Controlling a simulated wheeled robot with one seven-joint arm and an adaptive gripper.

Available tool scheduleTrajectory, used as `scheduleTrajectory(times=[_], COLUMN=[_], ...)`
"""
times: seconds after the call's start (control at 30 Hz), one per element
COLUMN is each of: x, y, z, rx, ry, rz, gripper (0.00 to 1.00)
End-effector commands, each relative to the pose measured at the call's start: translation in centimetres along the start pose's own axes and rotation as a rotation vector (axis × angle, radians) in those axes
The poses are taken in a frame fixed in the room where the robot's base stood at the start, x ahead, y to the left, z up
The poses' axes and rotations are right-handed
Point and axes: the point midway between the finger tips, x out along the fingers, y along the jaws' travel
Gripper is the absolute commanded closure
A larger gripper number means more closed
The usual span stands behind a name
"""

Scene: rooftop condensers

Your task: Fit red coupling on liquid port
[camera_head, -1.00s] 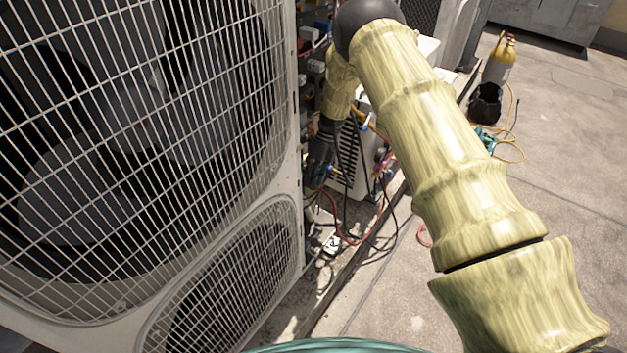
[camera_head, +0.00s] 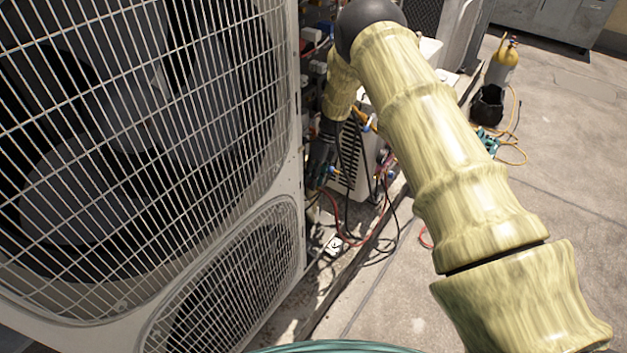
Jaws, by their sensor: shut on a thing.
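My gripper (camera_head: 319,172) is dark and points down beside the right side of the large condenser, below my bent arm. It is shut on a small piece, taken as the red coupling, whose shape is too small and shaded to make out. A red hose (camera_head: 348,238) hangs just below the gripper and loops over the ground. The liquid port cannot be made out; the condenser's edge and my arm hide that side.
The large condenser (camera_head: 301,215) with its fan grilles fills the left. A smaller white unit (camera_head: 368,160) stands behind the gripper, with dark hoses (camera_head: 392,225) by it. A yellow-topped cylinder (camera_head: 503,65) and black bag (camera_head: 487,106) stand back right. Open concrete lies at right.

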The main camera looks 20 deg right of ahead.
Motion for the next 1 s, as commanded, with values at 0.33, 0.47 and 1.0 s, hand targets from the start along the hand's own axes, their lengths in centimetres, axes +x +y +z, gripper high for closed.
scheduleTrajectory(times=[0.33, 0.47, 1.0], x=[0.02, 0.02, 0.0], y=[0.01, 0.0, 0.0], z=[0.33, 0.44, 0.94], rx=[0.0, 0.0, 0.0], ry=[0.0, 0.0, 0.0], rz=[0.0, 0.0, 0.0], gripper=[1.0, 1.0, 1.0])
